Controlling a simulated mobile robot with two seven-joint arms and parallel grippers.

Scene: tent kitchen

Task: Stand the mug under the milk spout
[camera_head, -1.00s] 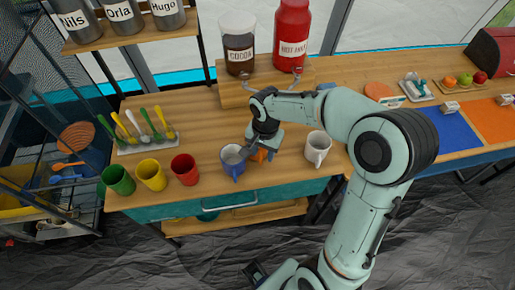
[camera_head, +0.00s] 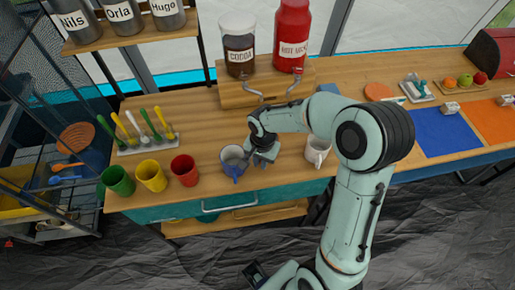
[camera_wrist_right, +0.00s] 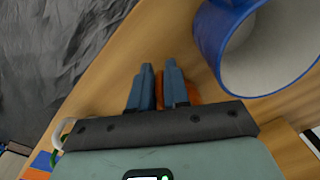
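A blue mug with a pale inside (camera_head: 234,163) stands upright near the front edge of the counter; part of it shows large in the right wrist view (camera_wrist_right: 270,50). A white mug (camera_head: 318,150) stands to its right, partly behind my right arm. The red hot milk dispenser (camera_head: 292,36) stands on a wooden stand; its metal spout (camera_head: 294,85) points down at the front. My right gripper (camera_head: 266,160) is just right of the blue mug, apart from it. Its fingers (camera_wrist_right: 160,66) show a narrow gap, with an orange thing (camera_wrist_right: 192,90) behind them. My left gripper is not seen.
The cocoa dispenser (camera_head: 238,45) and its spout (camera_head: 253,92) are left of the milk on the wooden stand (camera_head: 230,92). Green (camera_head: 118,180), yellow (camera_head: 151,175) and red (camera_head: 185,170) cups stand at left, before a spoon rack (camera_head: 148,146). The counter between stand and mugs looks clear.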

